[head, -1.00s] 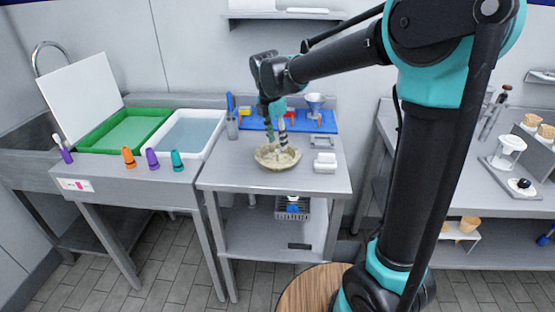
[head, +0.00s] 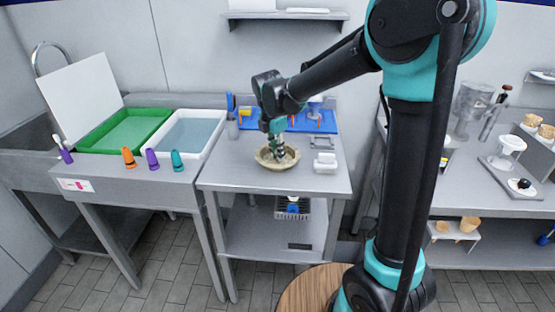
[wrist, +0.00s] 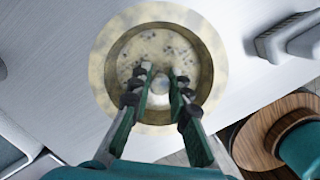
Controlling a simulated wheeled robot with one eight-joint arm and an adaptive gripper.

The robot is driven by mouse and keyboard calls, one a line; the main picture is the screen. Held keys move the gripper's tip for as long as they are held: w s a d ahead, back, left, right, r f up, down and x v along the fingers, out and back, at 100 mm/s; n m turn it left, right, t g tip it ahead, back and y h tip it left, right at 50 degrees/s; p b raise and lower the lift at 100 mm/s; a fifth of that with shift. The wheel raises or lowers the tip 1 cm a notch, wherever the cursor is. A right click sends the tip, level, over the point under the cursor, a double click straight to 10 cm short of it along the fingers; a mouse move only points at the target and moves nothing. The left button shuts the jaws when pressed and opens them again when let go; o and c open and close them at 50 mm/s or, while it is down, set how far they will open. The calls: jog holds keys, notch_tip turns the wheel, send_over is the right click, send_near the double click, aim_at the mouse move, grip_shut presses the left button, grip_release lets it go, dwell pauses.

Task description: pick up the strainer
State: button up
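A round beige bowl (head: 263,160) stands on the middle steel table. The wrist view shows it from above with its wide rim (wrist: 105,62). Its floor has small dark spots, like holes, around a pale round knob (wrist: 160,85). I take this spotted piece as the strainer (wrist: 162,48), but cannot tell whether it is separate from the bowl. My gripper (wrist: 162,72) points down into the bowl, also in the head view (head: 278,153). A gap shows between its fingers, one on each side of the knob. Contact with the knob cannot be made out.
A white object (head: 325,163) lies right of the bowl. A blue mat (head: 318,121) with small tools lies behind. A white tub (head: 190,133) and a green tray (head: 125,130) stand left, with several coloured cones in front. Bare tabletop (head: 230,175) surrounds the bowl.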

grip_shut()
jog(key=shift+r, duration=0.1)
notch_tip(320, 180, up, 20)
dwell(0.4)
dwell(0.6)
